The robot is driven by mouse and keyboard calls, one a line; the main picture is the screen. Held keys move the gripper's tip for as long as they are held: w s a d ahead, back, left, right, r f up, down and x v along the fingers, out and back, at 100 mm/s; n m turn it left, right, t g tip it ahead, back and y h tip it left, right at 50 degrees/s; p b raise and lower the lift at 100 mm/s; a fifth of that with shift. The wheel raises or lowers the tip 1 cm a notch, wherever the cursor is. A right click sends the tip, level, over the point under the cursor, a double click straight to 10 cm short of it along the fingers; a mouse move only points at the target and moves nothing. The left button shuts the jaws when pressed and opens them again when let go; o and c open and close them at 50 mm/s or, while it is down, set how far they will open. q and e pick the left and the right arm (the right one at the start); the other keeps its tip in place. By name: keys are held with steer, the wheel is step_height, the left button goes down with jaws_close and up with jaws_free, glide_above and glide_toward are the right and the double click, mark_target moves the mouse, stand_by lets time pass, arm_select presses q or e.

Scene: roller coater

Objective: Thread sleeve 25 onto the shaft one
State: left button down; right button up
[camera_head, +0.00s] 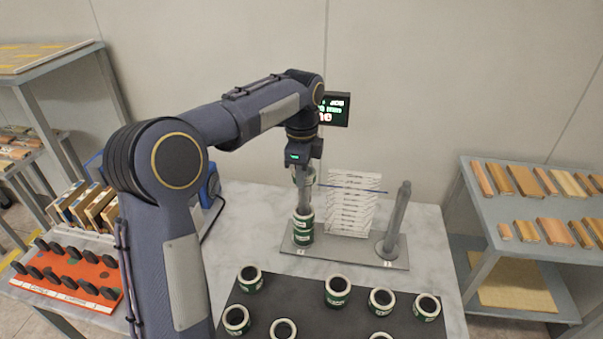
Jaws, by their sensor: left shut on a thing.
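My left gripper (304,165) is high over the left shaft (304,198) of the grey two-post stand (345,254). It is shut on a white-rimmed green sleeve (311,178), mostly hidden by the gripper. This sleeve is at the shaft's upper end; I cannot tell whether it is around the shaft or just in front of it. Green sleeves (303,230) sit stacked around the foot of the left shaft. The right shaft (396,225) is bare. Numbers on the held sleeve are not readable. My right gripper is not in view.
Several loose green sleeves (338,291) stand on a black mat (300,305) in front. A white printed card rack (350,205) stands behind the stand. A lit display (334,109) is behind my left wrist. Wood-block shelves (530,195) stand right; an orange tray (70,275) lies left.

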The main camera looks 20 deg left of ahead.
arm_select(q)
steer(key=shift+s+f, duration=0.1)
steer(key=shift+f, duration=0.35)
steer(key=c, duration=1.8)
jaws_free()
steer(key=o, duration=0.3)
steer(key=shift+s, duration=0.2)
steer(key=shift+w, duration=0.15)
steer(key=shift+c, duration=1.3)
